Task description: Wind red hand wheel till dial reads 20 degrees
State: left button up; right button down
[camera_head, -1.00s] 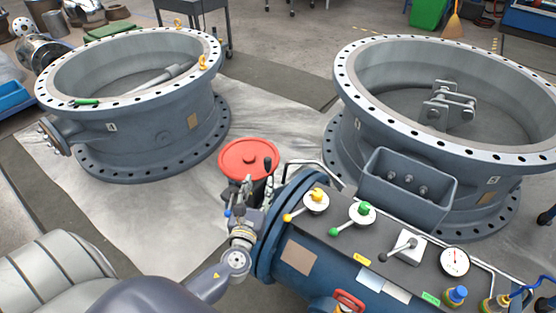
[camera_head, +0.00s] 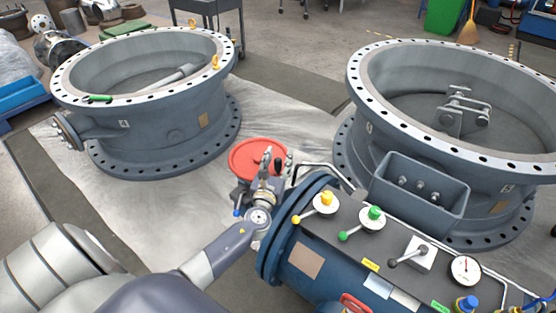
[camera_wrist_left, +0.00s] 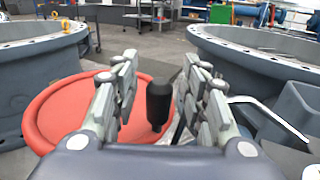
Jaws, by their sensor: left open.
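The red hand wheel (camera_head: 243,160) lies flat beyond the left end of the blue cylinder; it also fills the left of the left wrist view (camera_wrist_left: 50,118). Its upright black handle (camera_wrist_left: 159,102) stands at the wheel's right side. My left gripper (camera_head: 270,163) is over the wheel's right side. In the wrist view its open fingers (camera_wrist_left: 158,90) stand on either side of the handle, with gaps and no visible grip. A round white dial (camera_head: 466,270) with a red needle sits at the cylinder's right; its figures are too small to read. My right gripper is not seen.
A bent metal rail (camera_head: 318,165) runs close right of the wheel. Large valve rings stand left (camera_head: 160,135) and right (camera_head: 362,130).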

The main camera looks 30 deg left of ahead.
pick_arm(q)
grip_shut()
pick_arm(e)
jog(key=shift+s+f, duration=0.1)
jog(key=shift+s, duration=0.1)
pick_arm(q)
jog(key=shift+w+y, duration=0.15)
jog(key=shift+y, duration=0.15)
